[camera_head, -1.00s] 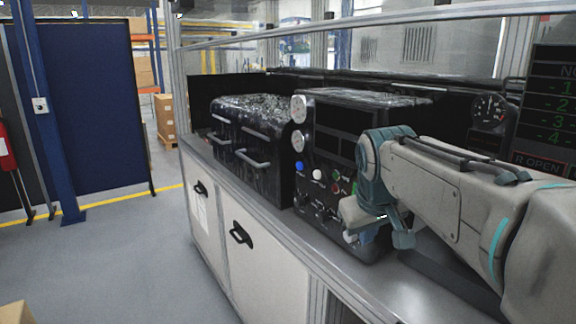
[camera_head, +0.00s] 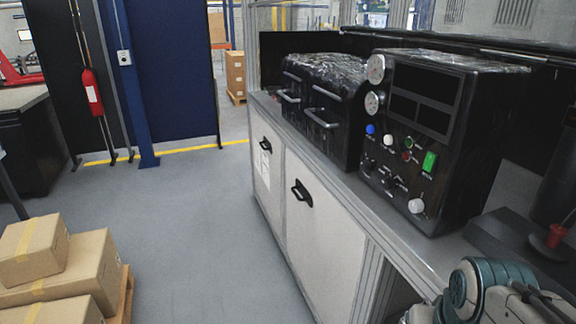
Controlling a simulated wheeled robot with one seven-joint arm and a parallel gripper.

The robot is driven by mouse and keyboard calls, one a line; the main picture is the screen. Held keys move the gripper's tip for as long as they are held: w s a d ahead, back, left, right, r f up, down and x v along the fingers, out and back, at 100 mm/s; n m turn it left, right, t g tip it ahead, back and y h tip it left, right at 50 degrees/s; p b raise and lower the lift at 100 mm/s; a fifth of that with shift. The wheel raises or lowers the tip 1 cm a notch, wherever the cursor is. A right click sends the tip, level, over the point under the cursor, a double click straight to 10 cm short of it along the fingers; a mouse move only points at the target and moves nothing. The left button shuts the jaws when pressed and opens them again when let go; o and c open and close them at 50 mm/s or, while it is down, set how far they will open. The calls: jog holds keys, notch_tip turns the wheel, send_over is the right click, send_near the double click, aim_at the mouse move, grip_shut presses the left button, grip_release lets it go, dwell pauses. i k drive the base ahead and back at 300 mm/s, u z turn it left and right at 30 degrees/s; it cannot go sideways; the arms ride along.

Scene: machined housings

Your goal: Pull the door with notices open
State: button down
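The door with notices (camera_head: 267,165) is the far white cabinet door under the workbench, with white paper sheets on its face and a black handle (camera_head: 265,146) near its top. It looks shut. A second white door (camera_head: 318,228) with a black handle (camera_head: 301,193) and no notices stands nearer, also shut. My arm shows at the lower right corner, well to the right of and nearer than both doors. My gripper is not clearly seen; a pale part at the bottom edge may belong to it, and its fingers cannot be made out.
Black machines with handles (camera_head: 325,105) and with gauges and buttons (camera_head: 430,135) stand on the bench (camera_head: 400,245). Cardboard boxes (camera_head: 60,265) on a pallet stand at lower left. The grey floor (camera_head: 205,220) before the doors is clear. A fire extinguisher (camera_head: 91,92) hangs farther back.

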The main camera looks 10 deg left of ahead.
aim_at(265, 142)
jog(key=u, duration=0.5)
jog(key=k, duration=0.65)
jog(key=u, duration=0.6)
jog(key=i, duration=2.8)
jog(key=z, duration=0.15)
jog(key=i, duration=2.2)
jog(key=z, duration=0.1)
